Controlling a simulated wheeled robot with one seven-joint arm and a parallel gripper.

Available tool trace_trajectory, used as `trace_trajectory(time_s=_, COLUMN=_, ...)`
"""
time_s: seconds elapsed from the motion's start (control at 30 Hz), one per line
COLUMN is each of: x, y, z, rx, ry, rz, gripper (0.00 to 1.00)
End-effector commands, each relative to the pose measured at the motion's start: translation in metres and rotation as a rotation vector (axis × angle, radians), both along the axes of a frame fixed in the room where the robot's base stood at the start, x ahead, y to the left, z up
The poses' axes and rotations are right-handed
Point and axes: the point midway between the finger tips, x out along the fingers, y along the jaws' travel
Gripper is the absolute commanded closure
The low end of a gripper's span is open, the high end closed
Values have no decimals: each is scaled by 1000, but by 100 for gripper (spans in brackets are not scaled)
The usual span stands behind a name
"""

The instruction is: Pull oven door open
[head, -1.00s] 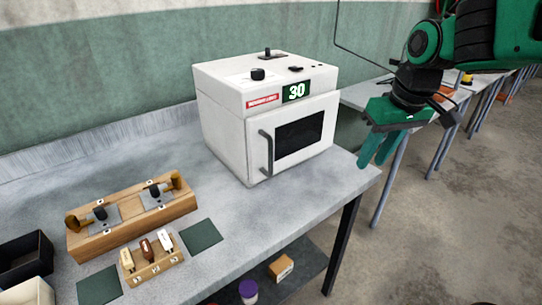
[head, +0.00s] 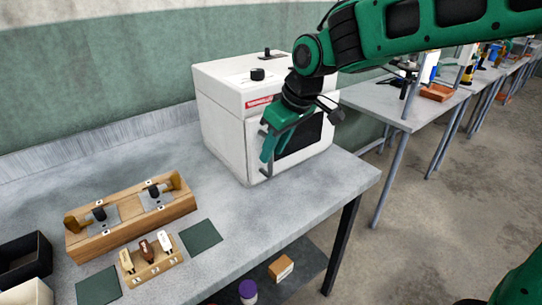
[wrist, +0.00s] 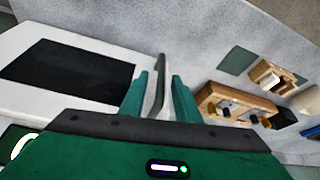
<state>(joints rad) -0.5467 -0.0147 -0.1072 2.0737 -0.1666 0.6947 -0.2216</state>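The white oven (head: 225,115) stands on the grey bench with its door closed. The dark window (head: 305,137) of the oven door shows partly behind my gripper, and it also shows in the wrist view (wrist: 70,70). The dark vertical door handle (head: 270,165) is at the left side of the door. My gripper (head: 267,150) is at the handle, in front of the door. In the wrist view the handle (wrist: 160,75) stands between my two green fingers (wrist: 160,95), with a small gap visible on each side. The fingers look open. The upper end of the handle is hidden in the head view.
A wooden rack (head: 130,220) with dark-handled tools and a small wooden holder (head: 150,265) stand on the bench left of the oven. Dark green mats (head: 201,236) lie nearby. Bench room in front of the door is clear. Another table (head: 385,103) stands to the right.

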Motion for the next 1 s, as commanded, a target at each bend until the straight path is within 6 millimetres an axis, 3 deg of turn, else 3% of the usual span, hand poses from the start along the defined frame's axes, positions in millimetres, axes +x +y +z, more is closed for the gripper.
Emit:
trace_trajectory(time_s=0.23, x=7, y=7, z=-26, rx=-1, ry=1, rz=0, gripper=71)
trace_trajectory(time_s=0.6, x=9, y=9, z=-30, rx=1, ry=-1, rz=0, gripper=71)
trace_trajectory(time_s=0.73, x=9, y=9, z=-30, rx=0, ry=-1, rz=-1, gripper=99)
trace_trajectory(time_s=1.0, x=9, y=6, z=-29, rx=0, ry=-1, rz=0, gripper=100)
